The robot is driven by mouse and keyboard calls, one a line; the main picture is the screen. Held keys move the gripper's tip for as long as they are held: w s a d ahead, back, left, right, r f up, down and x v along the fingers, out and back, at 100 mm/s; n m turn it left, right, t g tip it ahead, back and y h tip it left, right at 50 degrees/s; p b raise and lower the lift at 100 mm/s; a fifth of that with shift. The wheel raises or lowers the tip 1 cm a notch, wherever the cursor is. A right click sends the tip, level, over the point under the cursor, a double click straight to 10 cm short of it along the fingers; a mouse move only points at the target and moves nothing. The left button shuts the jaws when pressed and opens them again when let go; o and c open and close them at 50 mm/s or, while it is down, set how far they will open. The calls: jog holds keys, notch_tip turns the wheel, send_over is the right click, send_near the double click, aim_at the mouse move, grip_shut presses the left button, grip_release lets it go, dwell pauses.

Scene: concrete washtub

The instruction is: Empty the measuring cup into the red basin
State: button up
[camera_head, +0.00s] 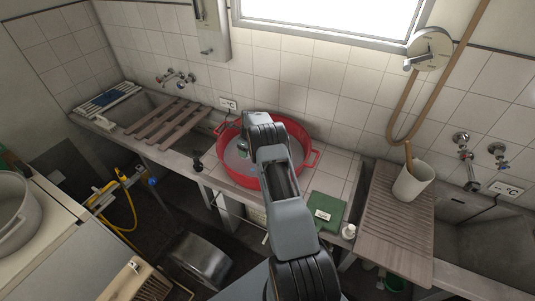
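The red basin (312,160) is a round tub with side handles, standing on the tiled counter below the window. Its inside looks pale, perhaps with liquid, and my arm covers much of it. My arm reaches over the basin, and my gripper (243,147) is mostly hidden by my own wrist above the basin's left part. A small grey-green shape shows there, but I cannot tell whether it is a finger or a held thing. I cannot make out a measuring cup for certain. I cannot tell whether the gripper is open or shut.
A white pot (413,182) with a wooden handle sticking out stands on the ribbed board (398,235) at right. A green book-like thing (325,212) and a small white jar (349,231) lie near the counter's front edge. A slatted wooden rack (168,125) spans the left sink.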

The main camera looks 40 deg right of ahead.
jog(key=shift+r+p, duration=0.45)
jog(key=shift+r, duration=1.9)
jog(key=shift+w+a+g+h, duration=0.1)
jog(key=shift+g+h, duration=0.3)
jog(key=shift+g, duration=0.2)
jog(key=shift+r, duration=0.1)
